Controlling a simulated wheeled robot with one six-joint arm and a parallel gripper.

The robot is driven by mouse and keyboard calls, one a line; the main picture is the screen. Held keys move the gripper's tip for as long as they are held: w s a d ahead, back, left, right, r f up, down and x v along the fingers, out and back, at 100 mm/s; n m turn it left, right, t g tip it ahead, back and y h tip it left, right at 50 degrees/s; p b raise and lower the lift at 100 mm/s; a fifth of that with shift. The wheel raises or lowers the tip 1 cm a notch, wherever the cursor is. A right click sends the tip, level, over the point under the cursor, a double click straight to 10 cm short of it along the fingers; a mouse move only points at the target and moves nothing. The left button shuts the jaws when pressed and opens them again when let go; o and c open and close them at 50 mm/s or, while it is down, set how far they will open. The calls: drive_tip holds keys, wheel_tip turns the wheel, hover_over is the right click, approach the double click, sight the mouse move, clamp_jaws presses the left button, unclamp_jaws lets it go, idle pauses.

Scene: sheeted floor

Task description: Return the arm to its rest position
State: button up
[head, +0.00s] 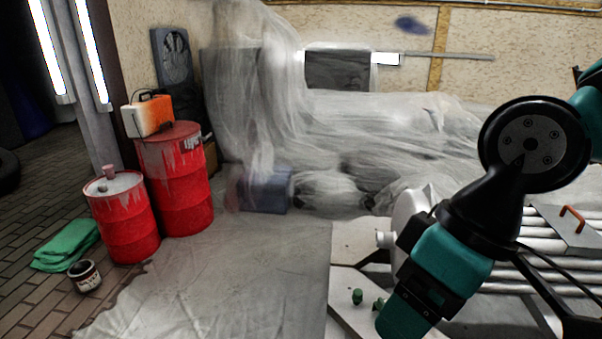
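My arm, teal and black, enters from the right edge in the head view. It bends at a large round black joint and slopes down and left. My gripper (404,312) is at the lower end of the arm, pointing down and left in front of a pale flat panel (357,245). The fingertips are near the bottom edge of the picture. I cannot make out a gap between the fingers or anything held in them.
Pale pipes (485,272) lie behind my arm. Two red drums (178,190) stand at the left, one bearing an orange-and-white canister (148,117). A green cloth (66,243) and a paint can (85,276) lie nearby. Plastic-sheeted objects (370,125) fill the back. The sheeted floor (240,270) is clear in the middle.

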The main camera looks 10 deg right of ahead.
wheel_tip(320, 180, up, 28)
drive_tip(key=p, duration=2.6)
drive_tip(key=shift+r, duration=0.1)
